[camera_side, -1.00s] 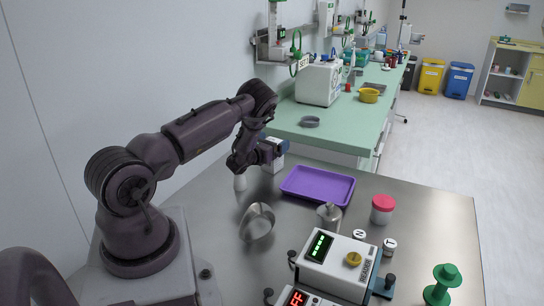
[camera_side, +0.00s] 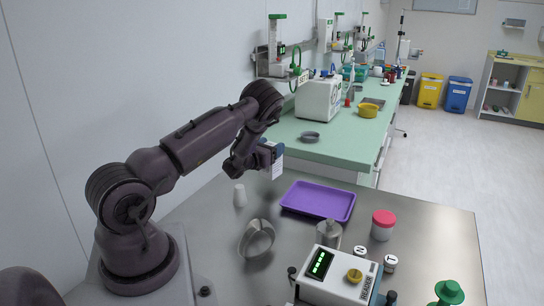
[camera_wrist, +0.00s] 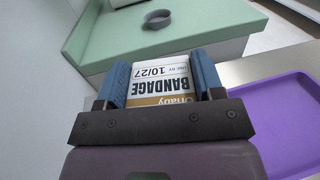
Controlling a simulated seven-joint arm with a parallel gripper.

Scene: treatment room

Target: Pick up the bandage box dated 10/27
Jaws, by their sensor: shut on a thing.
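The bandage box (camera_wrist: 160,80) is white with a tan band and reads BANDAGE and 10/27 in the wrist view. My gripper (camera_wrist: 160,72) is shut on it, with one blue finger on each side. In the side view the box (camera_side: 278,168) hangs below my gripper (camera_side: 268,156) near the back edge of the steel table. It appears to be held above the table. The box's far end is out of clear sight.
A purple tray (camera_side: 318,212) lies to the right of the box. The green counter (camera_side: 335,145) is behind.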

